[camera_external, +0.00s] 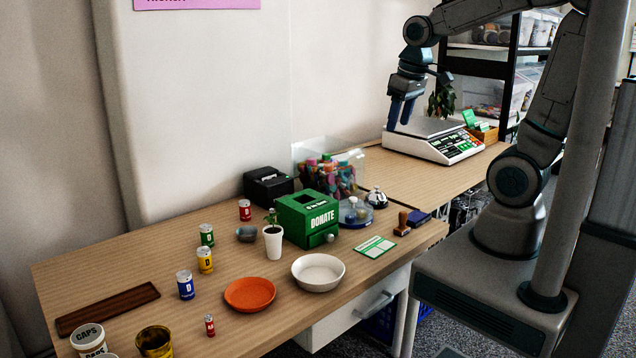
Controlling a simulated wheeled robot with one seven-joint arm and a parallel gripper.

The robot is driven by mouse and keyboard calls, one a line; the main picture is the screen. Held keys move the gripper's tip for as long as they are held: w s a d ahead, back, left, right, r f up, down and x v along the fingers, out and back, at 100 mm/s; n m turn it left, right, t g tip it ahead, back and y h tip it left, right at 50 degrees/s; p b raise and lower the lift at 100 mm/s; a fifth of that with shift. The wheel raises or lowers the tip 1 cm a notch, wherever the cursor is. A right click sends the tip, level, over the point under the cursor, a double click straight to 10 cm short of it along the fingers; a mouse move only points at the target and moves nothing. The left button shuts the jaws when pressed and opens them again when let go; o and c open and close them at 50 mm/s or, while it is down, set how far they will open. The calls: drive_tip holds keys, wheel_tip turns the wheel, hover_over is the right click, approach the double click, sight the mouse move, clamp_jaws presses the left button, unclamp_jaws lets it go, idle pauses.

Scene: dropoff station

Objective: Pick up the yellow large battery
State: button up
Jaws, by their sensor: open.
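The yellow large battery (205,260) stands upright on the wooden table, left of the middle. A green battery (207,235) stands just behind it and a blue battery (185,285) stands in front of it to the left. A red battery (245,210) stands further back, and a small red battery (210,325) stands near the front. My gripper (401,110) is open and points down, high up near the scale, far to the right of the yellow battery. Nothing shows between its fingers.
The table (120,270) also holds an orange dish (250,294), a white bowl (318,272), a white cup with a plant (273,242) and a green donation box (308,218). A dark wooden tray (108,308) lies at the left. The scale (433,140) stands at the back right.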

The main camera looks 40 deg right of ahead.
drive_tip(key=w+a+r+n, duration=0.2)
drive_tip(key=w+a+n, duration=0.2)
drive_tip(key=w+a, duration=0.7)
drive_tip(key=n+g+b, duration=0.2)
drive_tip(key=n+g, duration=0.1)
drive_tip(key=n, duration=0.6)
hover_over(204, 248)
wheel_tip(204, 248, down, 16)
wheel_tip(204, 248, down, 9)
drive_tip(key=shift+s+r, duration=0.1)
drive_tip(key=shift+r, duration=0.05)
drive_tip(key=shift+a+f+p, duration=0.1)
drive_tip(key=shift+f+p, duration=0.65)
drive_tip(key=shift+f, duration=1.9)
drive_tip(key=c, duration=1.1)
